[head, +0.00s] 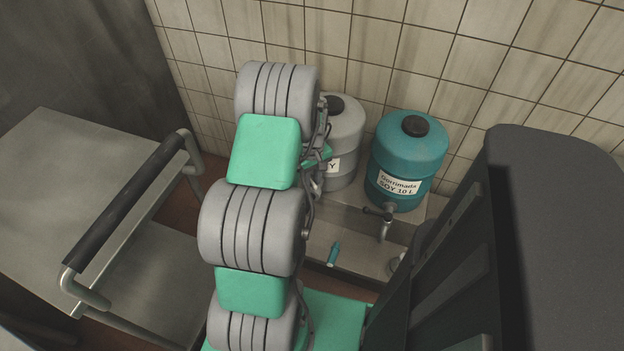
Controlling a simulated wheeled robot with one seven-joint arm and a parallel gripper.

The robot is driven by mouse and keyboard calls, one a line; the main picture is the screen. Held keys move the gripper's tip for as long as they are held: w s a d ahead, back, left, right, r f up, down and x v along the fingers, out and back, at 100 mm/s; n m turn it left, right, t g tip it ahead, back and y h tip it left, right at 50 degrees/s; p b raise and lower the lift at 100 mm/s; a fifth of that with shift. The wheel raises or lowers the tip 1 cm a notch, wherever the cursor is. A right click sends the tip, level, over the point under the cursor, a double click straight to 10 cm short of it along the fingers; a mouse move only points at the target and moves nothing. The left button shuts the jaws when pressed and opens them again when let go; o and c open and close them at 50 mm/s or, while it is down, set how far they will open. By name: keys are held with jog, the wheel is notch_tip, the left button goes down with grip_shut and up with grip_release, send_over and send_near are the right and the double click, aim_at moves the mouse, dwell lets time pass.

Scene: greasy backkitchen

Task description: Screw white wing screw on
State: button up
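I cannot make out a white wing screw for certain. A small pale grey object (397,263) lies on the low metal shelf at the edge of the dark shape on the right, partly hidden and too small to identify. A teal canister (408,150) labelled "SOY 10 L" stands upright on the shelf, with a black cap and a metal tap (383,224) at its lower front. A grey canister (343,128) stands to its left, partly hidden by my grey and green arm. My gripper is not visible. The arm hides part of the area around the grey canister.
A small teal object with a pale end (333,254) lies on the metal shelf (352,262). A steel trolley (60,190) with a black-gripped handle (125,200) stands at left. A tiled wall (460,65) closes off the back. A large dark shape blocks the right side.

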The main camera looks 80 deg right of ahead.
jog(key=shift+o, duration=0.2)
notch_tip(320, 180, up, 4)
jog(key=p, duration=0.2)
jog(key=shift+f+p, duration=0.1)
jog(key=shift+p, duration=0.3)
jog(key=shift+f, duration=0.2)
